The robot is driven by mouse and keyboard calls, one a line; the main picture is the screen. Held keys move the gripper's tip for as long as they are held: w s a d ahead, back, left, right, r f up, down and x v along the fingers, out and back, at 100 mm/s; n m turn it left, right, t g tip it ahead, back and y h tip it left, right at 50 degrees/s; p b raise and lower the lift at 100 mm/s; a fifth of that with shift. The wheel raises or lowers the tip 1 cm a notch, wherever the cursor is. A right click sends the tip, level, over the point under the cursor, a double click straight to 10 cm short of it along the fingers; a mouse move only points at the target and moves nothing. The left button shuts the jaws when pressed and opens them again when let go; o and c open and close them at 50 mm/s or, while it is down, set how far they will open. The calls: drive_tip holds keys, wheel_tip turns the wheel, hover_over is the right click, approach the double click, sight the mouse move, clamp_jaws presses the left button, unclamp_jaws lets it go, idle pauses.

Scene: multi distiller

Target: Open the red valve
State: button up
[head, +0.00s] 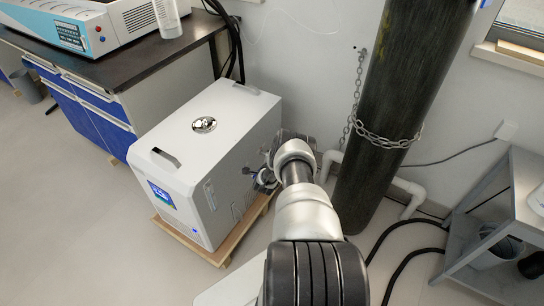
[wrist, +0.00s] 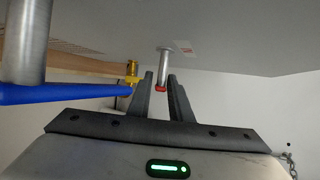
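The red valve (wrist: 161,89) shows in the wrist view as a small red piece at the end of a metal stem (wrist: 164,62) that comes out of a pale grey-white surface. My gripper (wrist: 160,76) is open, with one dark finger on each side of the red piece in the picture. I see no clear contact, and I cannot tell the exact depth between them. In the head view my gripper (head: 264,180) is at the right side of the white box-shaped machine (head: 190,155). The red valve is hidden there.
A blue bar (wrist: 60,94) and a thick metal pipe (wrist: 26,40) stand left of my gripper, with a brass-yellow fitting (wrist: 131,73) close to the left finger. A dark gas cylinder (head: 400,110) with a chain stands right of my arm. A metal cart (head: 500,220) is further right.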

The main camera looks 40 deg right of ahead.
drive_tip(key=shift+o, duration=0.9)
drive_tip(key=shift+s+a+r, duration=0.1)
drive_tip(key=shift+s+r, duration=0.05)
drive_tip(key=p+v, duration=0.6)
drive_tip(key=v, duration=1.1)
drive_tip(key=shift+p, duration=0.3)
drive_tip(key=shift+s, duration=0.1)
